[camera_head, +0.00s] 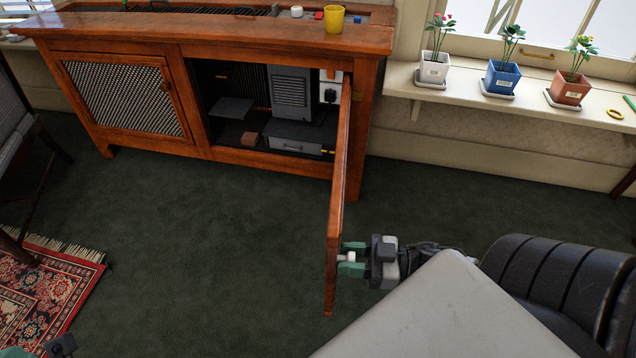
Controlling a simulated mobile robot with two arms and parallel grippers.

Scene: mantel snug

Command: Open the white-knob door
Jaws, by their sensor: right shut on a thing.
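The white-knob door (342,170) is a wooden cabinet door. It is swung wide open on the right side of the cabinet opening, seen nearly edge-on and pointing out toward me. Its white knob (347,257) is on the right-facing side near the free end. My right gripper (352,258) is shut on the knob, with teal fingers above and below it. A small part of my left gripper (14,352) shows at the bottom left corner, cut off by the frame, so its jaws cannot be judged.
The open cabinet compartment holds a grey box (290,92) and a drawer unit (295,140). A closed door with a mesh panel (122,95) is at left. A yellow cup (334,19) stands on top. Potted plants line the sill (450,97). Green carpet (220,240) is clear around the door.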

